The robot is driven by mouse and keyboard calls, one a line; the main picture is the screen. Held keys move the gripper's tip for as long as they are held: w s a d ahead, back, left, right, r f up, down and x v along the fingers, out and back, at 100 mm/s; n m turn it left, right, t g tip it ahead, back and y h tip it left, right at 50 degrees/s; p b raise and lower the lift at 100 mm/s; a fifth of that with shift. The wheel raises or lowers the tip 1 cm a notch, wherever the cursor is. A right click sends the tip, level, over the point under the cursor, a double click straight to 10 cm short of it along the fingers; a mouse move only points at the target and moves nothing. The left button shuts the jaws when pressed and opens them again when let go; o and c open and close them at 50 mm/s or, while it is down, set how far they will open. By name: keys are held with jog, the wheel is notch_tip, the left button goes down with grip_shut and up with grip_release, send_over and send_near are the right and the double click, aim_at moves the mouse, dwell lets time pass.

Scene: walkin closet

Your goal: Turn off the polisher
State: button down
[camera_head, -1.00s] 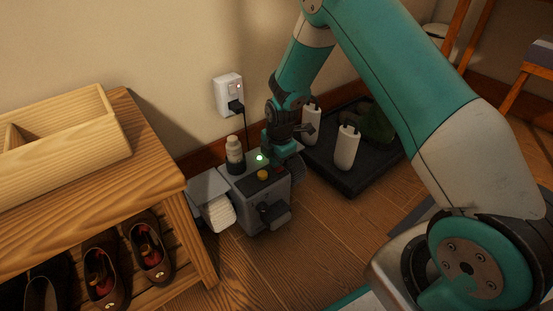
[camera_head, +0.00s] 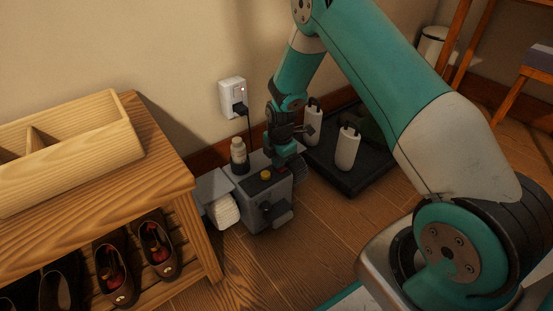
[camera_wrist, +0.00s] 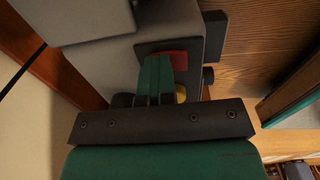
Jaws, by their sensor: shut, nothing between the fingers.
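The grey polisher (camera_head: 253,203) stands on the floor against the wall, with a white roller at its left end. Its top carries a yellow button (camera_head: 265,175) and, in the wrist view, a red switch (camera_wrist: 180,59). No green light shows on its top now. My gripper (camera_head: 283,165) points down at the right part of the polisher's top. In the wrist view its shut, empty green fingers (camera_wrist: 157,68) are beside the red switch and partly cover it; whether they touch it I cannot tell.
A wall outlet (camera_head: 232,96) holds a black plug with a cord. A bottle (camera_head: 238,153) stands on the polisher's back left. A wooden shoe bench (camera_head: 150,195) is close on the left. A black tray (camera_head: 350,183) with white boot shapers lies to the right. Floor in front is clear.

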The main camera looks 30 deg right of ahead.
aim_at(283, 169)
jog(key=shift+s+d+f+p, duration=0.1)
jog(key=shift+s+f+p, duration=0.1)
jog(key=shift+s, duration=0.3)
jog(key=shift+s+d+f+p, duration=0.1)
jog(key=shift+s+p, duration=0.05)
jog(key=shift+s, duration=0.3)
jog(key=shift+r, duration=0.15)
notch_tip(283, 169, up, 14)
jog(key=p, duration=0.9)
jog(key=shift+p, duration=0.35)
jog(key=shift+r, duration=0.15)
jog(key=shift+r+t, duration=0.1)
jog(key=shift+t, duration=0.3)
